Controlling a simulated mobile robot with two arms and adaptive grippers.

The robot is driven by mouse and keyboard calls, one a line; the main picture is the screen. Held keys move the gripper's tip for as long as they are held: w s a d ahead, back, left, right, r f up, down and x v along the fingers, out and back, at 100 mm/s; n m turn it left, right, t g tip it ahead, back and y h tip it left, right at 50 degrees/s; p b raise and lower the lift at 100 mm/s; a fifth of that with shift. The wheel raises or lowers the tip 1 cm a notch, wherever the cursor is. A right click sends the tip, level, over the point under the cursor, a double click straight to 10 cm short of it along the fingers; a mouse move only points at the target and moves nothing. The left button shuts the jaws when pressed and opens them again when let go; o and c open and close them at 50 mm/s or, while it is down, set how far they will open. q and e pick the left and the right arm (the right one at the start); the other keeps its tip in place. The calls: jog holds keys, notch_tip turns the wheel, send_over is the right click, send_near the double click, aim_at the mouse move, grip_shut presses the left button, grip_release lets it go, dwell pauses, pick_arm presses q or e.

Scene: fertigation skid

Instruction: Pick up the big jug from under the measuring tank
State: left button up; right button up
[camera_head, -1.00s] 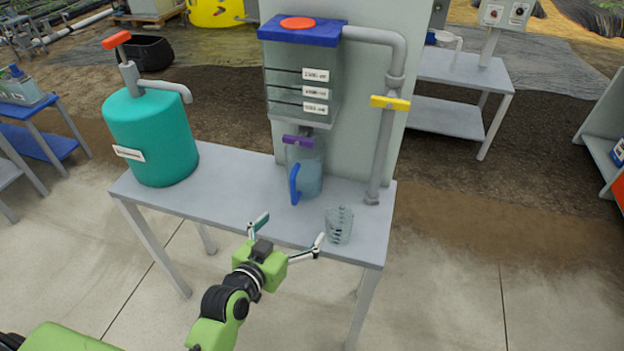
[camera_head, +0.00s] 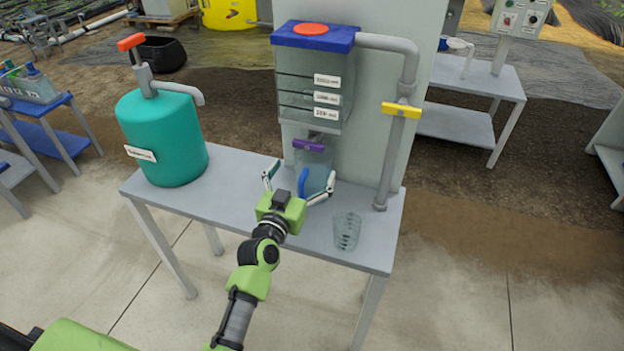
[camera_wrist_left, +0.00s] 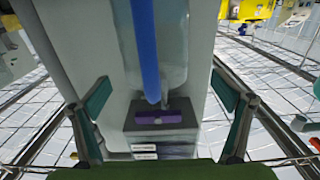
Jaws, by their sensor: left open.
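The big jug (camera_head: 318,172) is clear bluish plastic with a blue handle (camera_head: 304,182). It stands upright on the grey table under the measuring tank (camera_head: 314,92), below its purple valve handle (camera_head: 308,145). My left gripper (camera_head: 298,182) is open in front of the jug, its fingers spread to either side of the handle. In the left wrist view, which looks upside down, the jug (camera_wrist_left: 178,45) and its handle (camera_wrist_left: 147,50) lie between the open fingers (camera_wrist_left: 162,90). I cannot tell whether the fingers touch the jug. My right gripper is not in view.
A small clear measuring cup (camera_head: 346,231) stands on the table (camera_head: 240,215) right of the gripper. A grey pipe (camera_head: 390,150) with a yellow valve (camera_head: 401,110) rises at the right. A teal tank (camera_head: 162,140) stands left; the tabletop between is free.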

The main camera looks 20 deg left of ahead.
pick_arm(q)
jog(key=w, duration=0.5)
jog(key=shift+d+f, duration=0.15)
jog(key=shift+d, duration=0.25)
jog(key=shift+s, duration=0.1)
jog(key=c, duration=2.1)
jog(key=shift+c, duration=0.6)
jog(key=shift+r+p, duration=0.35)
